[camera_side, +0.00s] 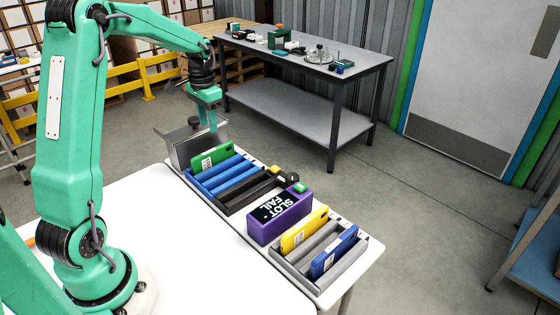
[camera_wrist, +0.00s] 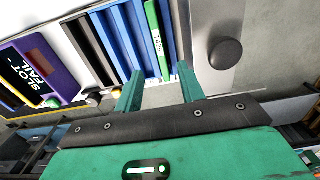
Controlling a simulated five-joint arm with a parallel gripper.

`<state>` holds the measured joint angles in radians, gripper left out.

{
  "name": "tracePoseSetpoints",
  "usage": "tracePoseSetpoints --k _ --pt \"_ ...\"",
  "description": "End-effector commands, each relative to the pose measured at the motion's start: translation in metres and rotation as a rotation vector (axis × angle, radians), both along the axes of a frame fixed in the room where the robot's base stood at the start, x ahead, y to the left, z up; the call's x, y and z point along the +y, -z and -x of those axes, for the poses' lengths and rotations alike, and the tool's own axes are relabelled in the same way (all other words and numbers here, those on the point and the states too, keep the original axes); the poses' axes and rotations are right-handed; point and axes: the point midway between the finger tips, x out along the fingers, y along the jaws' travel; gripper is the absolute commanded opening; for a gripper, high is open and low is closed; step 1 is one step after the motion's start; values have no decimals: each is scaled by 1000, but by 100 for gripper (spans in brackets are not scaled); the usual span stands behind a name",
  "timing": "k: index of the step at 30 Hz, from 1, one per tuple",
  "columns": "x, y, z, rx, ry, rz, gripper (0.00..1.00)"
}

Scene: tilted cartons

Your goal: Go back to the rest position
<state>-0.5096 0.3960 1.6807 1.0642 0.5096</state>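My gripper (camera_side: 211,122) hangs fingers-down above the far end of the rack row, near the blue rack (camera_side: 232,180). In the wrist view its two green fingers (camera_wrist: 160,88) stand apart with nothing held between them. A green carton (camera_side: 212,158) leans in the blue rack; it also shows in the wrist view (camera_wrist: 155,35), past the fingers. A yellow carton (camera_side: 304,230) and a blue carton (camera_side: 333,252) lean in the grey rack (camera_side: 296,272) at the near end.
A purple box (camera_side: 268,228) reading "SLOT FAIL" stands between the grey rack and the black rack (camera_side: 240,205), which looks empty. A metal plate with a dark knob (camera_side: 194,123) stands beside the blue rack. The white table (camera_side: 190,260) is clear towards my base.

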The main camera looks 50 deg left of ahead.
Motion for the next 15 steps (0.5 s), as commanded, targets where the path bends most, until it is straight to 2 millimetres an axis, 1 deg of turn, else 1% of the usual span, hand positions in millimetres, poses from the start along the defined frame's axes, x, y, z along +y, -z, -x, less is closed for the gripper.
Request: tracePoseSetpoints --k 3,15 --pt "0 -9 0 -2 0 -1 39" --pt "0 -36 0 -1 0 -1 39"
